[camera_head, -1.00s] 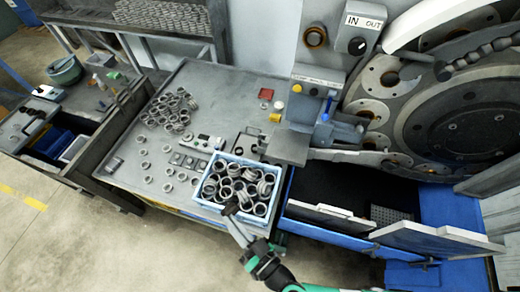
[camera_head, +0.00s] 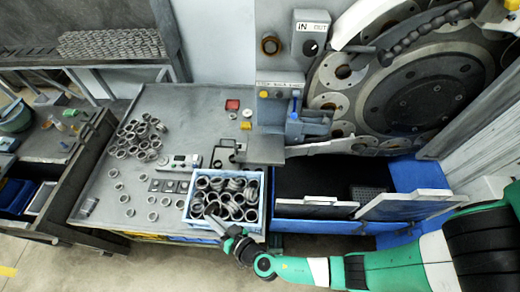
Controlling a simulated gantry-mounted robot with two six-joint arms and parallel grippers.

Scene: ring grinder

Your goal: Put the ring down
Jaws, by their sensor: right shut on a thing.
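My right gripper (camera_head: 214,221) comes in from the lower right, with its tip over the front edge of a light-blue crate (camera_head: 232,231) full of grey metal rings (camera_head: 226,190). It is shut on a ring, but the held ring is hard to tell from those in the crate behind it. I cannot tell whether the held ring touches the crate or the other rings. My left gripper is not in view.
On the grey table (camera_head: 195,108) lie a heap of rings (camera_head: 138,138) and several scattered single rings at the left. A small measuring device (camera_head: 180,164) stands left of the crate. The grinder (camera_head: 410,90) stands at the right.

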